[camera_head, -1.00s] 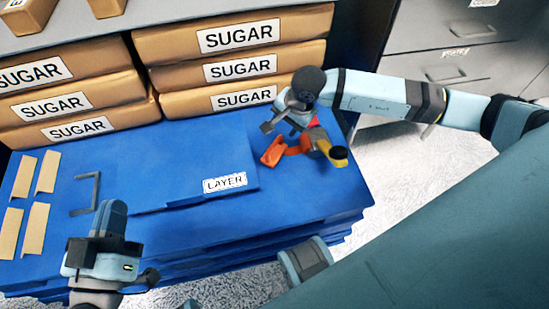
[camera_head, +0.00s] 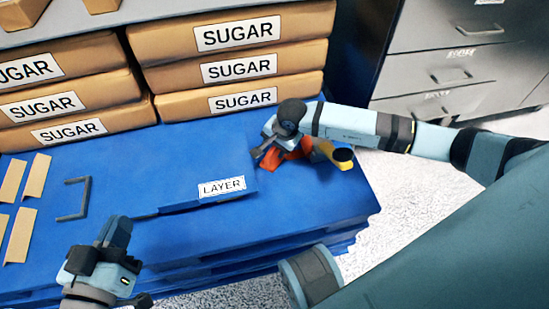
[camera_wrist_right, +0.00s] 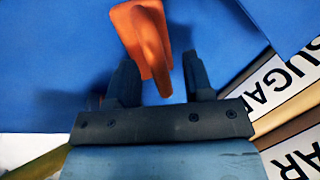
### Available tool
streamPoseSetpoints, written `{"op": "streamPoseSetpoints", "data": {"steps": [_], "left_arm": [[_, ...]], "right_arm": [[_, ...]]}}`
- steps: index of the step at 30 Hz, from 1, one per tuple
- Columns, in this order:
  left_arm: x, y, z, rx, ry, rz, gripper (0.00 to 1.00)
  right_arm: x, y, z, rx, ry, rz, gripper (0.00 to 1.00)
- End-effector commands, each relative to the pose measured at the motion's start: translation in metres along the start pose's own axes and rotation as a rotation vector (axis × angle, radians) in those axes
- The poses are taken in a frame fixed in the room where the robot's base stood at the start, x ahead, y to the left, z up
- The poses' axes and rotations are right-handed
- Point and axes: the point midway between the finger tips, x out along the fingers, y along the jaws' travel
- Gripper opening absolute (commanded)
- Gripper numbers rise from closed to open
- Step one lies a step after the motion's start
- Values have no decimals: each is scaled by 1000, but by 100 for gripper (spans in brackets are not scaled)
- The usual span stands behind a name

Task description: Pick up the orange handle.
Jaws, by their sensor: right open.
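The orange handle (camera_head: 284,157) lies on the right part of the blue surface, partly hidden under my right gripper (camera_head: 264,156). In the right wrist view the orange handle (camera_wrist_right: 146,38) reaches down between the two dark fingers of my open right gripper (camera_wrist_right: 159,65). Blue shows on both sides of the handle, and no grip on it is visible. My left gripper (camera_head: 118,240) is at the lower left, away from the handle; its fingers are not clear enough to judge.
A yellow object with a black end (camera_head: 334,154) is beside the orange handle. A blue panel labelled LAYER (camera_head: 190,165) lies to its left, with a dark grey bracket (camera_head: 87,198) and tan strips (camera_head: 38,176) farther left. Sugar bags (camera_head: 228,105) are stacked behind; grey drawers (camera_head: 445,60) stand at right.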

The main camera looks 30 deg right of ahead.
Motion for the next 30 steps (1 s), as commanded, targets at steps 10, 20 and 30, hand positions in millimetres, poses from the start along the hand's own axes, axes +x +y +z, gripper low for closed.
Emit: {"op": "streamPoseSetpoints", "data": {"steps": [10,20,30], "left_arm": [[0,0,0,6,1,0,0],[0,0,0,6,1,0,0],[0,2,-7,-5,2,1,0]], "right_arm": [[2,0,0,1,0,0,29],[1,-1,0,1,0,-1,0],[-16,-6,0,0,1,-3,0]]}}
